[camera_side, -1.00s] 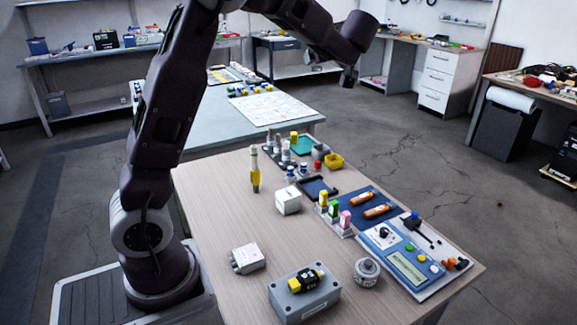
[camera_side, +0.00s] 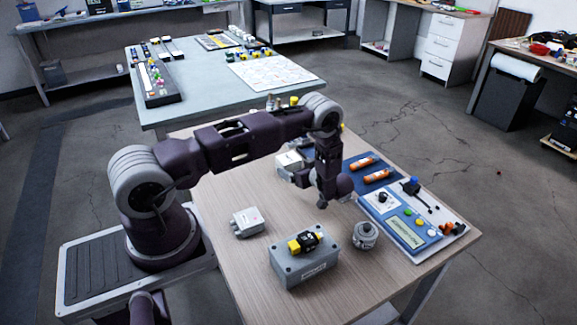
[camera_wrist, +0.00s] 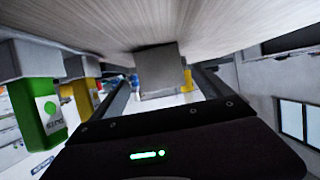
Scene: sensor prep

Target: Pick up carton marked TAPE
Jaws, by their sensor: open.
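In the wrist view my gripper (camera_wrist: 163,88) is open, with one finger on each side. I cannot tell whether the fingertips reach past the carton's near face.
Green (camera_wrist: 38,112) and yellow (camera_wrist: 80,98) items stand close left in the wrist view, where the table (camera_wrist: 220,22) is at the top. In the side view, a white box with connectors (camera_side: 248,222), a grey enclosure (camera_side: 305,262) and a round part (camera_side: 365,235) stand nearer the front.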

